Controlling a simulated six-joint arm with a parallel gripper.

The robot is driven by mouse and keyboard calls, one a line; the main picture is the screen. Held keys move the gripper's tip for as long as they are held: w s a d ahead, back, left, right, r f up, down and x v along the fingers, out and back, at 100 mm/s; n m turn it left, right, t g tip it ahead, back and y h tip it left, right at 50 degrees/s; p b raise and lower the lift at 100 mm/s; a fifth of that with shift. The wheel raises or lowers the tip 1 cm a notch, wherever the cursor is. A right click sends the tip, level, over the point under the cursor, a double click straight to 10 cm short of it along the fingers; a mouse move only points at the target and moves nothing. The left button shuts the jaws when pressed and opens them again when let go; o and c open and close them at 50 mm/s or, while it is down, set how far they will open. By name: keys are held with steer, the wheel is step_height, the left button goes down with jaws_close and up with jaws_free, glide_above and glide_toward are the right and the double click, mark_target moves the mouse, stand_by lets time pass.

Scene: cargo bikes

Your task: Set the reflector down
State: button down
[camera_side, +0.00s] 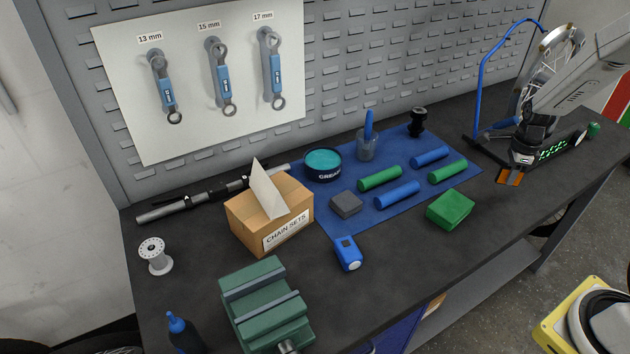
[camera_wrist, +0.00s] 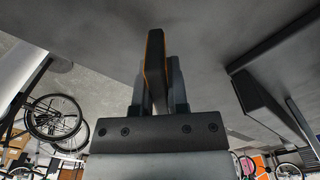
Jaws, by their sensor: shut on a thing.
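My gripper (camera_side: 517,164) is at the right end of the dark workbench (camera_side: 400,268) in the side view. It is shut on the orange reflector (camera_side: 509,178), which is low over the bench, close to its front edge. I cannot tell whether the reflector touches the bench top. In the wrist view the reflector (camera_wrist: 154,68) is a thin dark slab with an orange edge, seen nearly edge-on. It stands between the two dark fingers of my gripper (camera_wrist: 158,85), its far end reaching beyond them.
A blue mat (camera_side: 330,219) holds blue and green rolls, a grease tin (camera_side: 323,164) and a cup (camera_side: 367,146). A green block (camera_side: 450,209) lies at its front. A wheel (camera_side: 545,75) and blue frame (camera_side: 481,85) stand behind my gripper. The front right bench strip looks clear.

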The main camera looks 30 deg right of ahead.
mark_target(504, 184)
steer(key=shift+w+f, duration=0.1)
steer(key=shift+w+d+f, duration=0.15)
steer(key=shift+f, duration=1.65)
steer(key=shift+f, duration=0.1)
steer(key=c, duration=0.6)
jaws_free()
steer(key=shift+c, duration=0.2)
step_height(504, 184, up, 12)
steer(key=shift+r, duration=0.15)
